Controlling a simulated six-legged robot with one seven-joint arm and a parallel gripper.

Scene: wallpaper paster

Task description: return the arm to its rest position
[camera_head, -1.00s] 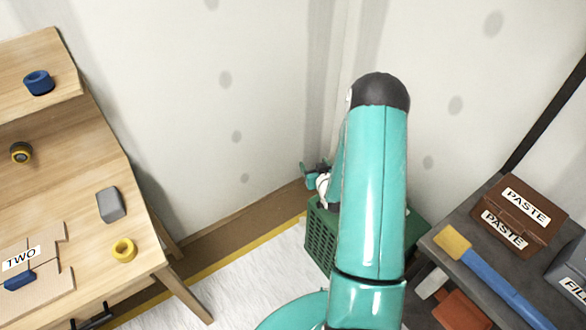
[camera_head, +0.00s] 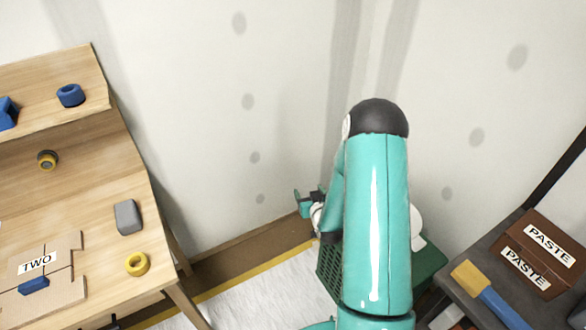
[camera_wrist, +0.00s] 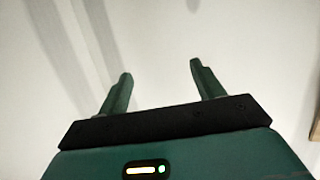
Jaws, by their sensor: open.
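My arm, teal with a black rounded joint, stands in the middle of the head view and bends over at its top. My gripper (camera_head: 304,199) shows small at the left of the arm, in front of the wall and above the green crate. In the wrist view my gripper (camera_wrist: 158,85) has its two green fingers apart, with nothing between them. Only pale wall lies beyond the fingers there. Part of the gripper and wrist is hidden behind the arm in the head view.
A green crate (camera_head: 329,268) stands on the floor behind my arm. A wooden bench (camera_head: 95,215) at left holds a yellow ring (camera_head: 137,263), a grey block (camera_head: 128,217) and a TWO board (camera_head: 62,283). A dark table (camera_head: 468,248) at right bears a paste box (camera_head: 538,250) and a brush (camera_head: 487,292).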

